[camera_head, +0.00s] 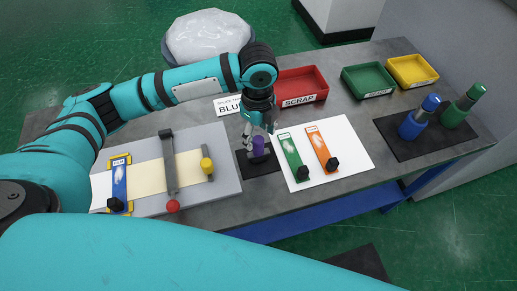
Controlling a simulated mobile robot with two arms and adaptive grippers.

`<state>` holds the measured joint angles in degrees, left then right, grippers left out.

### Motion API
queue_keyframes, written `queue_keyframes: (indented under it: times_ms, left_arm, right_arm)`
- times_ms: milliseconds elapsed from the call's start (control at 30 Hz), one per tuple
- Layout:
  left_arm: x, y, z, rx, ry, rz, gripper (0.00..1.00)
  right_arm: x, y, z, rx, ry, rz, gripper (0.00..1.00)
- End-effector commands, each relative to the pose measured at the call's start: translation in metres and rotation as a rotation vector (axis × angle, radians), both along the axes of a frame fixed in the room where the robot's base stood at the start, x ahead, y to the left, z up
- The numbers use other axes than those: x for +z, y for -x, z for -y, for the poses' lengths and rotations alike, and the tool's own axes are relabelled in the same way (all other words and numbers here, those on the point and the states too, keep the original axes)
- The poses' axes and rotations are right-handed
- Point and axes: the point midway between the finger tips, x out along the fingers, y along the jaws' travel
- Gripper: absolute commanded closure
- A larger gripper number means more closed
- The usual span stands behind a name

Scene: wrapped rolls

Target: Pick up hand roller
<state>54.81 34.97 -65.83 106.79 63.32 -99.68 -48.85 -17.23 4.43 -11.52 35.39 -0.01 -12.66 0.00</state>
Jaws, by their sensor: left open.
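A small purple object (259,147), which looks like the hand roller, stands on a dark pad (262,165) between the grey board and the white sheet. Its lower part is small and hard to make out. My left gripper (257,139) is open and points down right over it, with its fingers close to its top. I cannot tell whether they touch it. My right gripper is not in view.
The grey board (222,145) holds a cream strip, a dark bar and a blue card. The white sheet (345,150) holds green and orange cards. Red (301,84), green (368,80) and yellow (412,70) bins stand behind.

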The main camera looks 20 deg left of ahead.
Motion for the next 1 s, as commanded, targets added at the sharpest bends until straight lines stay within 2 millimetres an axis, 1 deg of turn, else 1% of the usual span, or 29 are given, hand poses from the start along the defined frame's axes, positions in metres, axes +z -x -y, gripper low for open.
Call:
queue_keyframes:
  times_ms: [33, 133, 267, 300, 400, 567, 700, 1000]
  left_arm:
    - [-0.002, 0.000, 0.000, 0.001, -0.001, -0.001, 0.43]
    - [-0.011, 0.000, 0.000, 0.002, 0.000, -0.003, 0.43]
    - [-0.031, -0.002, 0.000, 0.002, -0.002, -0.004, 0.43]
    - [-0.038, -0.002, 0.000, 0.001, -0.002, -0.005, 0.43]
    - [-0.048, -0.003, 0.000, 0.001, -0.002, -0.001, 0.43]
    - [-0.053, -0.003, 0.001, 0.000, 0.000, 0.001, 0.43]
    - [-0.053, -0.003, 0.001, 0.000, 0.000, 0.001, 0.44]
    - [-0.053, -0.003, 0.000, 0.000, -0.001, 0.001, 0.83]
  right_arm:
    - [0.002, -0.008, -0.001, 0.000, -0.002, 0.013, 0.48]
    - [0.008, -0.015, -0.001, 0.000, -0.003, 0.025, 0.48]
    - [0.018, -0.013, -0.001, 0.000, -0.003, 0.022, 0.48]
    - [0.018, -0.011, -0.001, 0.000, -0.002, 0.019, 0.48]
    - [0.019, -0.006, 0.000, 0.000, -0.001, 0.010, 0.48]
    - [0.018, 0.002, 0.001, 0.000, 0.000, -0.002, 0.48]
    - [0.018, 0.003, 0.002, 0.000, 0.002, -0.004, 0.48]
    - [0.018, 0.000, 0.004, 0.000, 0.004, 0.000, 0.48]
